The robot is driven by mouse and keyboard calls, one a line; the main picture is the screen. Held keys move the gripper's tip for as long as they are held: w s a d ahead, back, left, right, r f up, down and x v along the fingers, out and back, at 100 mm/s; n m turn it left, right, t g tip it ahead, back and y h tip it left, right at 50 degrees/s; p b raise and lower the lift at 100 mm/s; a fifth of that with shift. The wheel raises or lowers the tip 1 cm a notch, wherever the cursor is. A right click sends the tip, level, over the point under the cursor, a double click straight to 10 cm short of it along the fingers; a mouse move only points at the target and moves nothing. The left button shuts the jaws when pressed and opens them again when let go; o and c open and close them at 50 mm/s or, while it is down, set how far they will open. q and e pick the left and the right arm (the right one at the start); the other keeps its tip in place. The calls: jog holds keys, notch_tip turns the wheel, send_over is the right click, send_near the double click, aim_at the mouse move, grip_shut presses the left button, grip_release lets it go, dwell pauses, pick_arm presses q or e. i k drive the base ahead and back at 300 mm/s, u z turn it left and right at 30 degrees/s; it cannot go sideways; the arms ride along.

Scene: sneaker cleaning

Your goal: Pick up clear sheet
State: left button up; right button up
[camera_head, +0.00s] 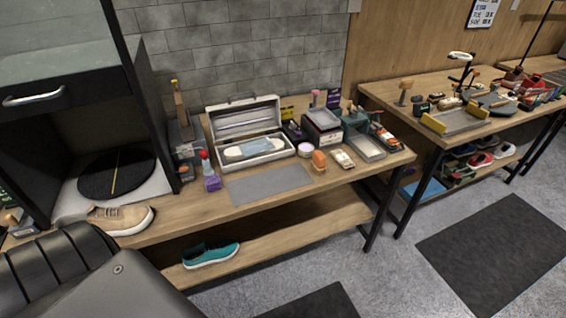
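A flat grey rectangular sheet (269,184) lies on the wooden workbench near its front edge, in front of an open metal box (214,124). I cannot tell whether this sheet is clear or an opaque mat. A pale blue-white item (247,149) lies inside the open box; its material is too small to make out. Neither of my grippers is in view.
A tan sneaker (122,218) sits at the bench's left end. A purple-based bottle (210,176) stands left of the sheet; an orange-brown brush (319,160) and a white item (342,159) lie right. A teal sneaker (211,255) is on the lower shelf.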

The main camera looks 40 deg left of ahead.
aim_at(254, 147)
jog(key=z, duration=0.25)
jog(key=k, duration=0.6)
jog(key=z, duration=0.65)
jog(key=i, duration=1.2)
jog(key=u, duration=0.4)
jog(key=i, duration=0.8)
jog(key=u, duration=1.3)
jog(key=i, duration=0.45)
jog(key=u, duration=0.45)
